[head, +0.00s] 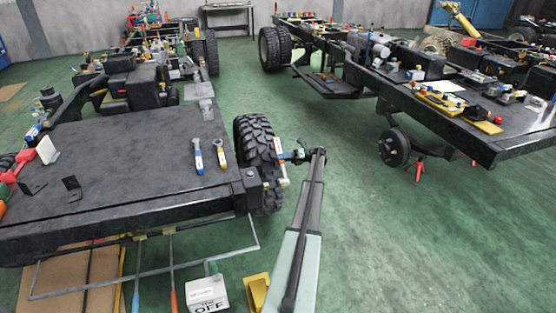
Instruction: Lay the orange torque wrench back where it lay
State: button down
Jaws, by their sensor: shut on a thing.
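My gripper (288,157) is at the left end of my arm, in front of the big tyre at the right edge of the near chassis deck. It is shut on a slim upright thing with orange-red and pale parts, the orange torque wrench (283,174); it is small and its details are hard to make out. Two other wrenches lie on the black deck (120,165), to the left of my gripper and apart from it: one with a blue handle (198,157) and one with a yellow-orange handle (219,155).
The tyre (257,140) stands close to the gripper. Black brackets (73,188) and a white block (48,149) are on the deck's left side. A white box marked OFF (208,294) is below. A second chassis (470,130) stands right across open green floor (365,230).

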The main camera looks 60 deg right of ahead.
jog(key=shift+s+d, duration=0.3)
